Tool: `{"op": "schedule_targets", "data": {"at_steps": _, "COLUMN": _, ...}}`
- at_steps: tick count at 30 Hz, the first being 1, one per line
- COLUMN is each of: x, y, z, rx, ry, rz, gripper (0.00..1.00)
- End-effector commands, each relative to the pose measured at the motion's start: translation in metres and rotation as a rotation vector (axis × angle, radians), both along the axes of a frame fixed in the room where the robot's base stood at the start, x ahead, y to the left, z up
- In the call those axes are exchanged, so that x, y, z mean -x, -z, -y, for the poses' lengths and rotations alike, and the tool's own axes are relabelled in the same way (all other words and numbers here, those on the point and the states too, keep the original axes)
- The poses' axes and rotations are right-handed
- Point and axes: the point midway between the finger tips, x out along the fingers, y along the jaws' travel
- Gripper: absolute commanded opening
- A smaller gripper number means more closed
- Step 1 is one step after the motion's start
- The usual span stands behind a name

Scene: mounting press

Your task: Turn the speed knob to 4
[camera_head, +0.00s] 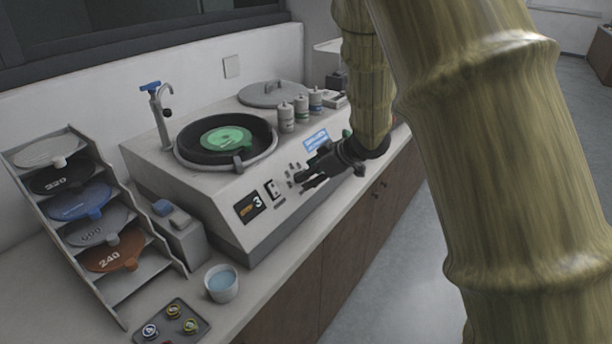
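The grinding machine (215,200) stands on the counter with a sloped front panel. My gripper (303,181) is dark and sits close in front of the panel's right half, pointing left, by several small buttons (292,174). I cannot make out the speed knob; the gripper may hide it. The fingers are small and dark here, so I cannot tell their opening or whether they touch anything.
A dark bowl with a green disc (226,139) is on top of the machine, beside several bottles (301,109) and a blue-handled tap (158,105). A disc rack (104,297), a cup of blue liquid (221,284) and a small tray (199,326) stand at the left. My arm covers the right.

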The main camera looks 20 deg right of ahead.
Motion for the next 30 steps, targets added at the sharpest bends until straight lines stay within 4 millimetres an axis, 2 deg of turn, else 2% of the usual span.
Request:
{"op": "schedule_targets", "data": {"at_steps": 7, "x": -0.013, "y": 0.016, "z": -0.009, "rx": 0.002, "ry": -0.001, "rz": 0.000, "gripper": 0.51}}
{"op": "schedule_targets", "data": {"at_steps": 19, "x": -0.016, "y": 0.019, "z": -0.011, "rx": 0.001, "ry": 0.000, "rz": -0.001, "gripper": 0.51}}
{"op": "schedule_targets", "data": {"at_steps": 26, "x": -0.016, "y": 0.019, "z": -0.011, "rx": 0.001, "ry": 0.000, "rz": -0.001, "gripper": 0.09}}
{"op": "schedule_targets", "data": {"at_steps": 27, "x": -0.016, "y": 0.019, "z": -0.011, "rx": 0.001, "ry": 0.000, "rz": -0.001, "gripper": 0.06}}
{"op": "schedule_targets", "data": {"at_steps": 30, "x": -0.016, "y": 0.019, "z": -0.011, "rx": 0.001, "ry": 0.000, "rz": -0.001, "gripper": 0.06}}
